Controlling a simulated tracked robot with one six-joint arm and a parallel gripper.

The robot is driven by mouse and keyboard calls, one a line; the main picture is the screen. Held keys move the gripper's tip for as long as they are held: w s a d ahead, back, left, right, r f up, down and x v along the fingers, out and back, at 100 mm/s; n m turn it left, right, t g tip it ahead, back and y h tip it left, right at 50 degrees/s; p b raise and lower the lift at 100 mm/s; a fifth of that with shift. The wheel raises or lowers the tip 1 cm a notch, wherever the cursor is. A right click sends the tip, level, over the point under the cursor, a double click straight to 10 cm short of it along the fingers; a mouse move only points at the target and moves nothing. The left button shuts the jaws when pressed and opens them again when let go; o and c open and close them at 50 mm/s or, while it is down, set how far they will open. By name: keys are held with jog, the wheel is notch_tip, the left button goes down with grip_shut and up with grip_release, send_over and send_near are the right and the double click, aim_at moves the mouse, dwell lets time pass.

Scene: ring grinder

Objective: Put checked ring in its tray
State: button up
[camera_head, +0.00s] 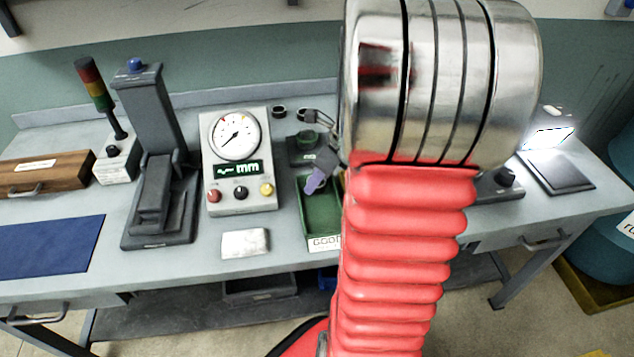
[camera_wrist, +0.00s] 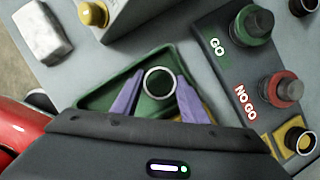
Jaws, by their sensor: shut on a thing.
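The metal ring (camera_wrist: 160,83) is held upright between the tips of my gripper's purple fingers in the wrist view. My gripper (camera_wrist: 154,92) is shut on it, over the green tray (camera_wrist: 98,98). In the head view my gripper (camera_head: 316,184) hangs at the same green tray (camera_head: 318,228), whose front label seems to read GOOD. The ring cannot be made out there. My red and silver arm hides the tray's right side and what lies beyond it. Whether the ring touches the tray floor, I cannot tell.
A dial gauge box (camera_head: 238,165) stands left of the tray, with a pale block (camera_head: 245,243) in front. In the wrist view, a GO plug (camera_wrist: 254,24), a NO GO plug (camera_wrist: 281,92) and a yellow-based part (camera_wrist: 297,138) stand right of the tray.

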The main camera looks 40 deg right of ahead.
jog(key=shift+f, duration=0.75)
jog(key=shift+f, duration=0.1)
jog(key=o, duration=0.9)
jog(key=shift+o, duration=0.2)
jog(key=v, duration=1.2)
jog(key=shift+s, duration=0.1)
